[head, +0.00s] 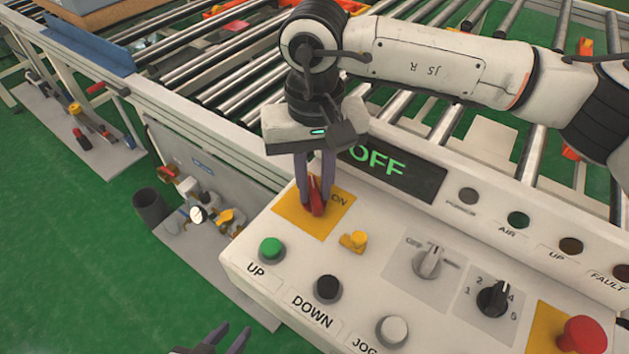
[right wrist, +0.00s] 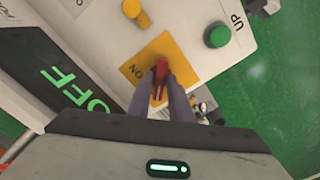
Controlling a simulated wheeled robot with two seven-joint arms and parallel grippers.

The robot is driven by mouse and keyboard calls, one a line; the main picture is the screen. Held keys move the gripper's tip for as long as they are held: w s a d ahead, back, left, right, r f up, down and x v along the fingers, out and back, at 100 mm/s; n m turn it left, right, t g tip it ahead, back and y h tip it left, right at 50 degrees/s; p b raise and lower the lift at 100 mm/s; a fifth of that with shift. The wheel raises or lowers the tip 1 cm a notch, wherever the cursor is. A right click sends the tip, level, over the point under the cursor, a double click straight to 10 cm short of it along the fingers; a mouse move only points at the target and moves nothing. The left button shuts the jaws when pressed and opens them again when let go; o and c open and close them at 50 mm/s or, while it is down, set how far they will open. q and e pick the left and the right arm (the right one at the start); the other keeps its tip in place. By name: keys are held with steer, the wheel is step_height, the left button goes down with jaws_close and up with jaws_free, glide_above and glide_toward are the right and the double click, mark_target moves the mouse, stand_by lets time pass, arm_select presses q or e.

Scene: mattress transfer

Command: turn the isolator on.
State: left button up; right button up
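The isolator is a red handle (head: 316,197) on a yellow plate (head: 290,212) marked ON, at the upper left of the control panel. My right gripper (head: 314,205) points down at it, its two fingers on either side of the handle and appearing to touch it. The right wrist view also shows the red handle (right wrist: 160,76) between the fingertips (right wrist: 162,85), which partly hide it. The display (head: 385,169) reads OFF in green. My left gripper (head: 232,334) shows only its fingertips at the bottom edge, apart and empty.
A green UP button (head: 271,250), black DOWN button (head: 327,288), yellow knob (head: 354,241), selector switches (head: 429,262) and red mushroom button (head: 582,336) share the panel. A roller conveyor (head: 215,75) lies behind. Green floor (head: 90,250) is free at left.

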steer(key=c, duration=0.3)
jaws_close()
